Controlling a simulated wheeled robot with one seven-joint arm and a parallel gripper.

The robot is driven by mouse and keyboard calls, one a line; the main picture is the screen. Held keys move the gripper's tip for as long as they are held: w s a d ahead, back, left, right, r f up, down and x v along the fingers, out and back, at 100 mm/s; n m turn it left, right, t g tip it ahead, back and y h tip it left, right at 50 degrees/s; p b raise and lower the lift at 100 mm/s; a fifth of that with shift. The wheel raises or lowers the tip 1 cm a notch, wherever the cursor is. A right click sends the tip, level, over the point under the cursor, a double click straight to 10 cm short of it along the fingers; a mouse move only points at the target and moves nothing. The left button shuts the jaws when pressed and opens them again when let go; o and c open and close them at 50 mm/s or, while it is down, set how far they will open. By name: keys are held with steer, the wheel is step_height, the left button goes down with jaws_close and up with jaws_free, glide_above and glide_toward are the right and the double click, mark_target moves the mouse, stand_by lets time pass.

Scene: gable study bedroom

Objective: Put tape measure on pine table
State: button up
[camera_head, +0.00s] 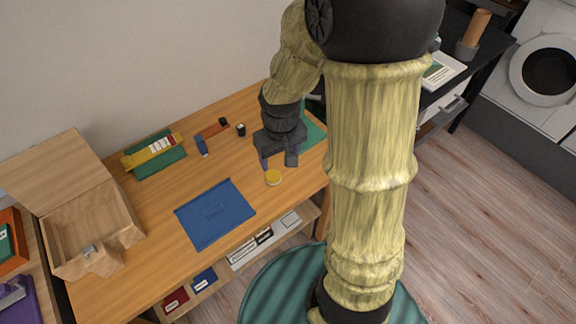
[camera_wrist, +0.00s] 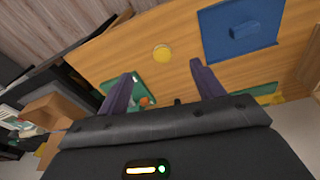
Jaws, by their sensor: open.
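A small round yellow thing (camera_head: 272,178), which may be the tape measure, lies flat on the light wooden table (camera_head: 150,225). It also shows in the wrist view (camera_wrist: 162,53), a little beyond the fingertips and between their lines. The table, which looks like the pine table, fills the top of the wrist view (camera_wrist: 180,25). My gripper (camera_head: 277,161) points down above the table, just behind the yellow thing in the head view. Its two purple fingers (camera_wrist: 161,69) are spread, with nothing between them. I cannot tell the exact height of the fingertips above the table.
A blue mat (camera_head: 205,228) lies left of the yellow thing. A green mat (camera_head: 313,132) lies partly behind my gripper. A yellow tool (camera_head: 150,152), a blue item (camera_head: 201,146) and a small black item (camera_head: 241,129) are toward the back. An open wooden box (camera_head: 120,215) stands at left.

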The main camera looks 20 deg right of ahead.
steer(key=s+r+m+t, duration=0.1)
steer(key=s+r, duration=0.1)
steer(key=s, duration=0.4)
steer(key=shift+s+r+m, duration=0.25)
steer(key=shift+r+m, duration=0.05)
